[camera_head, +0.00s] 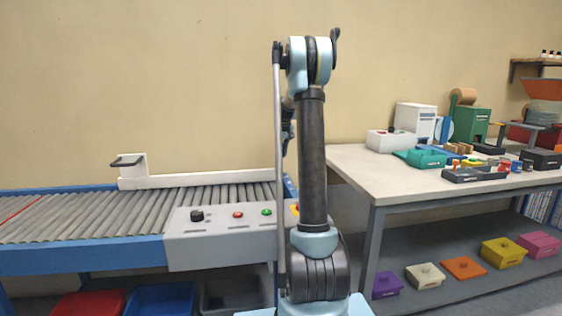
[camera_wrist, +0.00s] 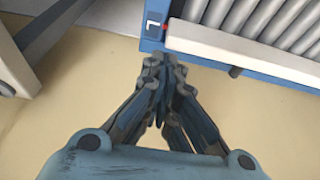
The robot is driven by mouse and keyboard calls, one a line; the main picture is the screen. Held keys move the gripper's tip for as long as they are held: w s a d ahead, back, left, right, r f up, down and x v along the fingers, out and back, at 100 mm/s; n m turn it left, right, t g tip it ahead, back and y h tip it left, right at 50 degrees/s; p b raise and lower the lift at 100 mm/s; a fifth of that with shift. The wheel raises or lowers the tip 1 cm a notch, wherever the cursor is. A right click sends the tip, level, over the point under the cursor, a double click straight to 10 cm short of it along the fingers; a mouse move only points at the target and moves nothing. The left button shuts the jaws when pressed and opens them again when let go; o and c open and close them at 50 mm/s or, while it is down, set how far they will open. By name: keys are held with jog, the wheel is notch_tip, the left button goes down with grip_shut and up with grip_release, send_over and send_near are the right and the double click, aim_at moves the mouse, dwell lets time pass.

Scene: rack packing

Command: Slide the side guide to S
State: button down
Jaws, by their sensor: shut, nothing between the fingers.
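The side guide (camera_head: 210,181) is a long white rail lying along the far side of the roller conveyor, with a white upright and dark handle (camera_head: 127,161) at its left end. Its white rail also shows in the wrist view (camera_wrist: 240,53), parallel to the blue frame. A white plate marked L (camera_wrist: 153,21) with a red line sits on the blue frame by the rail's end. I cannot make out an S mark. My gripper (camera_wrist: 163,62) is shut and empty, its tips near the blue frame's corner, apart from the handle. In the head view my arm mostly hides it.
A grey control panel (camera_head: 222,236) with a knob and buttons is on the conveyor's near side. A workbench (camera_head: 400,189) with trays and machines stands to the right. Red (camera_head: 88,304) and blue (camera_head: 160,299) bins are below. The rollers (camera_head: 100,214) are clear.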

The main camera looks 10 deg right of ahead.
jog(key=w+a+r, duration=0.2)
jog(key=w+a, duration=0.4)
jog(key=a, duration=0.6)
jog(key=x, duration=0.9)
jog(key=shift+w+a+f, duration=0.1)
jog(key=shift+a+f, duration=0.1)
jog(key=shift+a, duration=0.05)
jog(key=shift+f, duration=0.3)
jog(key=shift+s+r, duration=0.1)
jog(key=shift+s, duration=1.85)
jog(key=shift+s, duration=0.1)
jog(key=s, duration=1.5)
jog(key=shift+s, duration=0.35)
